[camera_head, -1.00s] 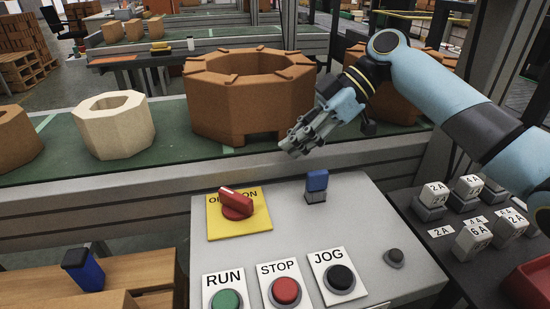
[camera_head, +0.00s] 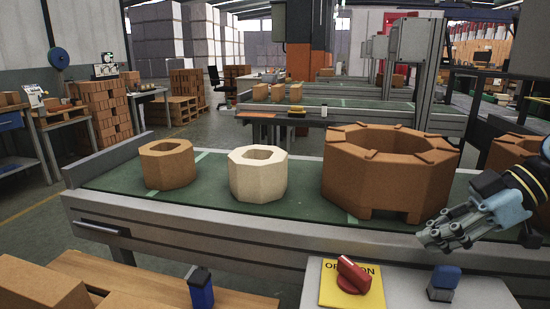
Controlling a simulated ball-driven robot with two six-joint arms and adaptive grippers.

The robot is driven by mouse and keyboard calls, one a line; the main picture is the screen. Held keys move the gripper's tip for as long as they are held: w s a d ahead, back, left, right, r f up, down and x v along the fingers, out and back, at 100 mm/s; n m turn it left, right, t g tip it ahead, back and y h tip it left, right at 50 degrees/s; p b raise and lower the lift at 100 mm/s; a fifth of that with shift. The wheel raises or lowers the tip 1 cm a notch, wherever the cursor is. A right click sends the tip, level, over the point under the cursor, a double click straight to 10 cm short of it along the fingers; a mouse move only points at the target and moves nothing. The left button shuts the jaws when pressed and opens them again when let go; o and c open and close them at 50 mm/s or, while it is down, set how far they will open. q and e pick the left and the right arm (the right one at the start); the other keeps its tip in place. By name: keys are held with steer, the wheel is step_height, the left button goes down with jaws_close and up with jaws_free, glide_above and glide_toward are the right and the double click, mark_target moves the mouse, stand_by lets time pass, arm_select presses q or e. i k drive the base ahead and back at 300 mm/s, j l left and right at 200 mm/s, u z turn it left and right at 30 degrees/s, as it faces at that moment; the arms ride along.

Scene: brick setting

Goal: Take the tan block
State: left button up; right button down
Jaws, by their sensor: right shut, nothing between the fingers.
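The pale tan octagonal block (camera_head: 258,184) with a hole in its top stands upright on the green belt (camera_head: 215,212), in the middle of the row. A smaller brown ring-shaped block (camera_head: 168,172) stands to its left. A large brown octagonal ring (camera_head: 376,187) stands to its right. My right gripper (camera_head: 436,236) is at the right edge, in front of and to the right of the large ring. It is shut and empty, well apart from the tan block. My left gripper is not in view.
A control panel with a red knob on a yellow plate (camera_head: 330,290) and a blue switch (camera_head: 444,280) is at the bottom right. Brown boxes (camera_head: 45,284) and a blue item (camera_head: 201,289) are at the lower left. Another brown ring (camera_head: 512,152) stands at the right.

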mark_target(168, 164)
steer(key=k+j, duration=0.65)
steer(key=k, duration=0.15)
